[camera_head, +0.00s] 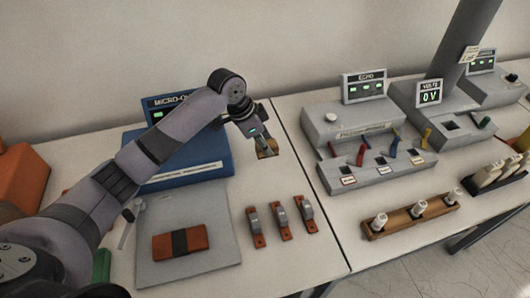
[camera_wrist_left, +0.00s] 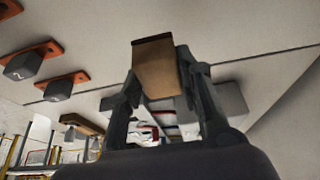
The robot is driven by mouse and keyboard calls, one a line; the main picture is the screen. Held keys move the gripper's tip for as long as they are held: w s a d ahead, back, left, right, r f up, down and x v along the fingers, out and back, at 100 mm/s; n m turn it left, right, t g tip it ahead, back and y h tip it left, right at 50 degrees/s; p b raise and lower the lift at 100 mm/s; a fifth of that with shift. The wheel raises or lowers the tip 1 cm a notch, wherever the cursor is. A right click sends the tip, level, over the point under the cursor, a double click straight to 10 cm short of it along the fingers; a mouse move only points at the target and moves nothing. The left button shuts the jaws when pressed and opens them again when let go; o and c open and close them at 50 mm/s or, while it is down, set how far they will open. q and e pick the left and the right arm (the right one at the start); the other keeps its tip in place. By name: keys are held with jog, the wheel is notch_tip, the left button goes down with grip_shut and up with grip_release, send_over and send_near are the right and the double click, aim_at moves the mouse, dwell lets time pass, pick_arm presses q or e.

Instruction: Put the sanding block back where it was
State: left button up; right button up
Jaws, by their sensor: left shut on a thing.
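The sanding block (camera_wrist_left: 157,72) shows in the left wrist view as a tan-brown block with a dark top edge, gripped between two grey fingers. In the head view the block (camera_head: 269,153) is small and mostly hidden by my left gripper (camera_head: 264,145). My left gripper is shut on it, just right of the blue micro-ohm unit and over the pale table. I cannot tell whether the block touches the table. My right gripper is not in view.
The blue unit (camera_head: 210,153) stands left of the gripper. Several orange-based clamps (camera_head: 281,220) sit in front. A grey echo tester (camera_head: 345,125) stands right, across a table seam. Bare table lies between.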

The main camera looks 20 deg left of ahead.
aim_at(265, 164)
pick_arm(q)
jog(key=shift+f+p, duration=0.35)
jog(key=shift+f, duration=2.15)
jog(key=o, duration=1.1)
jog(key=shift+f, duration=0.15)
jog(key=b+v, duration=0.1)
jog(key=v, duration=1.1)
jog(key=shift+r+b, duration=0.25)
jog(key=shift+b, duration=0.15)
